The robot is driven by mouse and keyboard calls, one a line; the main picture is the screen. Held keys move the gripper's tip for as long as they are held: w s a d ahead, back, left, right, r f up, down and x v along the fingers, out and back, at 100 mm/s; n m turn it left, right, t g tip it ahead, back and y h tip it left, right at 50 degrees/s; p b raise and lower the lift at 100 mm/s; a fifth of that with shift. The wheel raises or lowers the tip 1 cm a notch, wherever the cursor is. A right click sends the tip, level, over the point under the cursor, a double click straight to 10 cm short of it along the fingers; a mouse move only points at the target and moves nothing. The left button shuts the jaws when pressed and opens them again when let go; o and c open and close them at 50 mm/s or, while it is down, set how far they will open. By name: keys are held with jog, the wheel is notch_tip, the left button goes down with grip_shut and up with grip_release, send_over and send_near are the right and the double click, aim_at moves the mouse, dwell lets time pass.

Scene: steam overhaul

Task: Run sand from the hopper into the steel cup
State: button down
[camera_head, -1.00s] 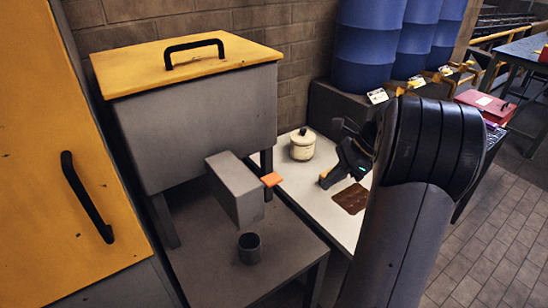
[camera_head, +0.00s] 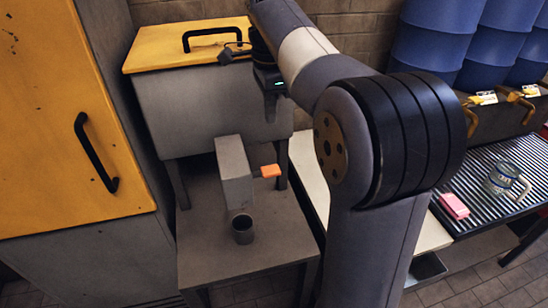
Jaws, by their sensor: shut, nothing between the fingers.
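The hopper (camera_head: 205,112) is a grey box on legs with a yellow lid and a black handle, left of centre. A grey spout box (camera_head: 234,172) juts from its lower front, with an orange tab (camera_head: 268,171) on its right side. The steel cup (camera_head: 242,230), dark and upright, stands on the grey stand just below the spout box; its inside is dark and I cannot tell what it holds. My gripper (camera_head: 270,112) is shut and empty, pointing down in front of the hopper's right side, above and apart from the orange tab.
The grey stand (camera_head: 205,250) has free room around the cup. A yellow cabinet (camera_head: 60,130) is at left. Blue barrels (camera_head: 445,45) stand at the back right. A ribbed bench (camera_head: 495,170) at right holds a pink block (camera_head: 454,206) and a glass mug (camera_head: 505,180). My arm hides much of the white table.

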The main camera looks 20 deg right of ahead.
aim_at(271, 169)
dwell(0.3)
notch_tip(271, 169, down, 14)
jog(key=shift+f+b, duration=0.1)
jog(key=shift+b, duration=0.55)
